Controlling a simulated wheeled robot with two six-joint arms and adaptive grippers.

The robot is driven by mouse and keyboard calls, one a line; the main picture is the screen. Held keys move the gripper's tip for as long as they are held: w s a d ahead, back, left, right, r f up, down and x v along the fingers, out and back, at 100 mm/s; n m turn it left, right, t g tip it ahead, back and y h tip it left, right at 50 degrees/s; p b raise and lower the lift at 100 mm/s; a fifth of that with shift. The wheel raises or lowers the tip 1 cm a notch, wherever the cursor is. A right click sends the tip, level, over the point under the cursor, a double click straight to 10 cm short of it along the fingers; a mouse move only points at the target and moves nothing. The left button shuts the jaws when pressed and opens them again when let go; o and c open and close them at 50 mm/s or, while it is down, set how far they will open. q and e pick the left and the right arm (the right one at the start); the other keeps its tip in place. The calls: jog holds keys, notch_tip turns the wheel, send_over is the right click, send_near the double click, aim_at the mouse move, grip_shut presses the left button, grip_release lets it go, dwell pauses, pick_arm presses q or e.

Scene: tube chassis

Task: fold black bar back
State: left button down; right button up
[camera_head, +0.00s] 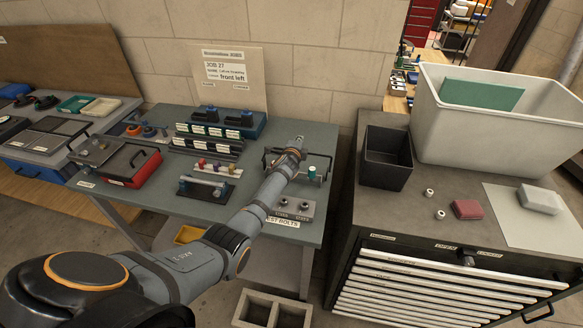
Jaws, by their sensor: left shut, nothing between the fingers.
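My left arm reaches up from the lower left across the green-grey bench. Its gripper (297,143) is shut and holds nothing. The fingertips are over the back right part of the bench, at a fixture with a thin black bar (268,160). The bar shows to the left of my wrist, and dark parts of the fixture also show to the right. My wrist hides the middle of the fixture. I cannot tell whether the fingers touch the bar. A green-topped cylinder (311,172) stands just right of my wrist. My right gripper is not in view.
A grey block marked as test bolts (291,208) lies near the bench's front right. Labelled racks (207,138), a blue holder (229,121) and a red tray (135,168) stand left of my arm. A drawer cabinet with a black bin (386,160) stands right, across a gap.

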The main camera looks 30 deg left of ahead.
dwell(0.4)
pick_arm(q)
notch_tip(320, 180, up, 6)
jog(key=p, duration=0.5)
jog(key=shift+s+p, duration=0.1)
jog(key=shift+p, duration=0.2)
notch_tip(320, 180, up, 8)
jog(key=s+p, duration=0.1)
jog(key=shift+d, duration=0.15)
